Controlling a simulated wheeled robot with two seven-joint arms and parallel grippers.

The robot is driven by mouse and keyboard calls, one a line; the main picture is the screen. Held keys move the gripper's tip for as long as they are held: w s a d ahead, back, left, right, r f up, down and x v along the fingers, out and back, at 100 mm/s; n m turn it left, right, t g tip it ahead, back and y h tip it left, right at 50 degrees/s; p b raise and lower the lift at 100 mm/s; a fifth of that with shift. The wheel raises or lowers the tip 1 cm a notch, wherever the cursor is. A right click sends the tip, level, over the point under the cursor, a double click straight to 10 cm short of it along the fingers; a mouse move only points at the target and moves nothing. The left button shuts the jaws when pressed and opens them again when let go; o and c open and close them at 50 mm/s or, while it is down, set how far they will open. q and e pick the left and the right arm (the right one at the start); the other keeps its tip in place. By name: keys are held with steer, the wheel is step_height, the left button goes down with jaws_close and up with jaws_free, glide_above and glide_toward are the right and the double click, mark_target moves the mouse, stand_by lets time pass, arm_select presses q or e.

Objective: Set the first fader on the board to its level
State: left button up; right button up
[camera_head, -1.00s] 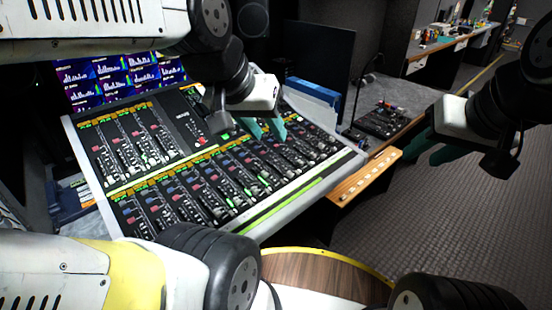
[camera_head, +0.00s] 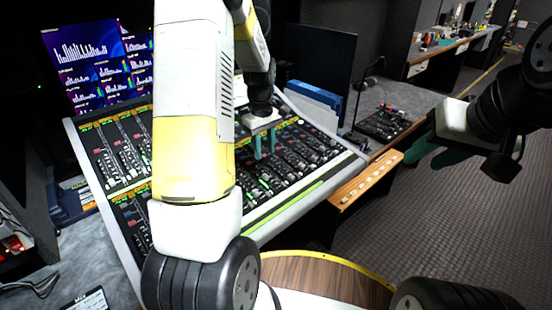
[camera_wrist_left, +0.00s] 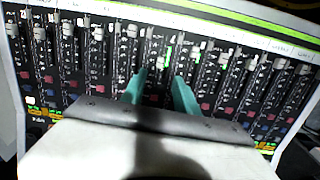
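The mixing board (camera_head: 300,205) slopes across the middle of the head view, with rows of faders in dark strips. My left arm crosses in front of it and hides much of its left and middle part. My left gripper (camera_head: 264,157) points down over the board's lower fader rows. In the left wrist view its two teal fingers (camera_wrist_left: 162,90) stand apart with nothing clearly between them, over fader strips (camera_wrist_left: 205,75). I cannot tell whether they touch the board. My right gripper (camera_head: 432,158) hangs at the right, away from the board, with its teal fingers apart. Which fader is the first is not clear.
Screens with level graphs (camera_head: 88,62) stand behind the board. A wooden ledge (camera_head: 366,184) juts from its right side. A smaller control panel (camera_head: 385,122) and a dark monitor (camera_head: 318,62) are further back. A round wooden top (camera_head: 325,275) is in front. The floor at right is clear.

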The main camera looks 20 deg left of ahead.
mark_target(264, 171)
arm_select(q)
steer(key=shift+w+a+f+n, duration=0.15)
steer(key=shift+f, duration=0.45)
steer(key=shift+w+a+f+n, duration=0.1)
steer(key=shift+w+f+n, duration=0.05)
steer(key=shift+f, duration=0.45)
step_height(264, 171, down, 8)
steer(key=shift+r, duration=0.2)
steer(key=shift+c, duration=0.5)
jaws_close()
